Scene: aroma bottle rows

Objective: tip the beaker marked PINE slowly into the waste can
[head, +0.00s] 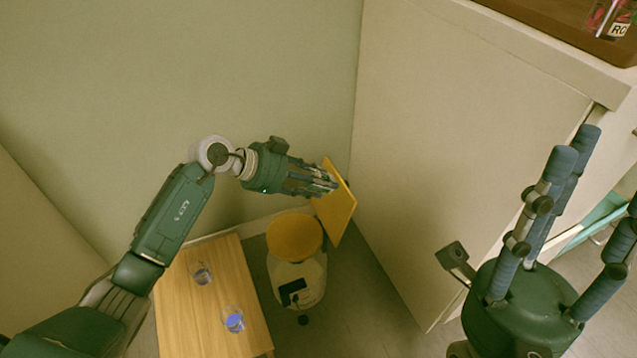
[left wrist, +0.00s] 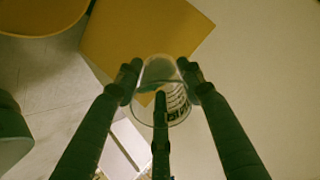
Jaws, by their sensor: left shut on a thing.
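My left gripper (head: 326,183) is shut on a clear beaker (left wrist: 162,85), held in the air in front of a yellow square panel (head: 336,212). Dark print shows on the beaker's side in the left wrist view, but I cannot read it. Fingers hide most of the beaker in the head view, and I cannot tell its tilt or contents. A pale round container with a yellow round top (head: 294,237) stands below and left of the gripper; I cannot tell whether it is the waste can. My right gripper (head: 598,180) is open and empty, fingers spread upward.
A low wooden table (head: 180,315) holds a clear beaker (head: 200,272) and another with blue in it (head: 233,319). A tall pale cabinet side (head: 440,140) stands right of the panel. A brown tray (head: 560,22) lies on top, holding a labelled item (head: 612,20).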

